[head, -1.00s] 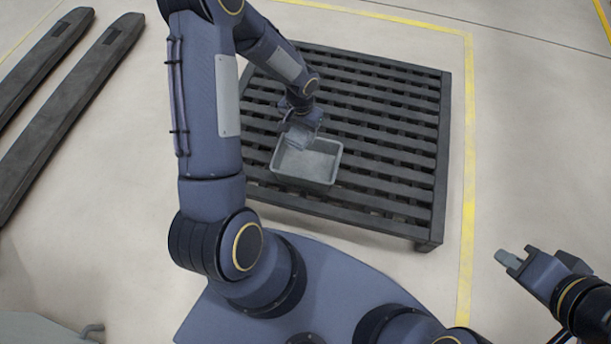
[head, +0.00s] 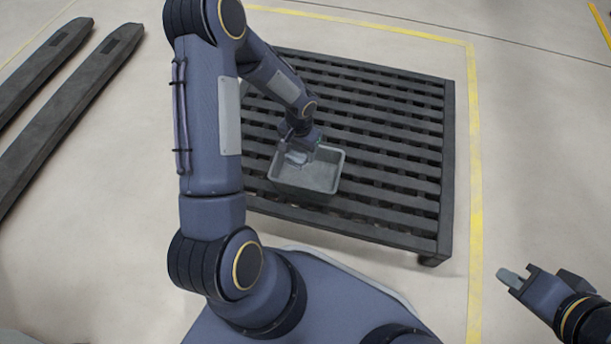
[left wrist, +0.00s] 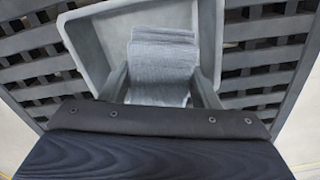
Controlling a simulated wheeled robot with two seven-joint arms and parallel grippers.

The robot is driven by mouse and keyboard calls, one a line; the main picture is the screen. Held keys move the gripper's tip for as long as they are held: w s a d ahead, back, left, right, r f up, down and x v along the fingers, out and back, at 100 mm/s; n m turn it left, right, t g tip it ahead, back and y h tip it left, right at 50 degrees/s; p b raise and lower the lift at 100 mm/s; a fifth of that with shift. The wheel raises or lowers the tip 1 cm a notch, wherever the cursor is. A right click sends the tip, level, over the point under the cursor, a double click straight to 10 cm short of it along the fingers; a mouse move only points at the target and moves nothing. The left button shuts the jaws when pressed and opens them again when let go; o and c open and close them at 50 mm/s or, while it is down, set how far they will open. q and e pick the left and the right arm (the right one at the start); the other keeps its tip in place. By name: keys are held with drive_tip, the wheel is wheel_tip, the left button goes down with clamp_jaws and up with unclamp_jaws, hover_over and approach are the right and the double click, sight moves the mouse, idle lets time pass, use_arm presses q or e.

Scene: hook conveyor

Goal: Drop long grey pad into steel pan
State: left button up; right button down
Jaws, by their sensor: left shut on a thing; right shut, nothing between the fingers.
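The long grey pad (left wrist: 160,65) is a ribbed, folded-looking pale grey cloth in the left wrist view, between the two fingers of my left gripper (left wrist: 161,88). My left gripper (head: 298,156) is shut on it over the left part of the steel pan. The steel pan (head: 303,190) is a grey, open rectangular tray. Its wall also shows in the left wrist view (left wrist: 88,50). The pad's far end lies within the pan's outline; I cannot tell whether it touches the floor. My right gripper (head: 512,279) is shut and empty, at the lower right.
The pan stands on a dark slatted pallet (head: 400,150) with free slats to its right and behind. Yellow floor lines (head: 474,200) run past the pallet. Two long dark beams (head: 60,110) lie at the left. The floor at the right is clear.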

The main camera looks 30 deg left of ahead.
use_arm(q)
drive_tip(key=o, duration=1)
wheel_tip(320, 180, up, 7)
drive_tip(key=p, duration=0.3)
drive_tip(key=shift+f, duration=0.1)
drive_tip(key=shift+r, duration=0.5)
drive_tip(key=shift+r, duration=0.1)
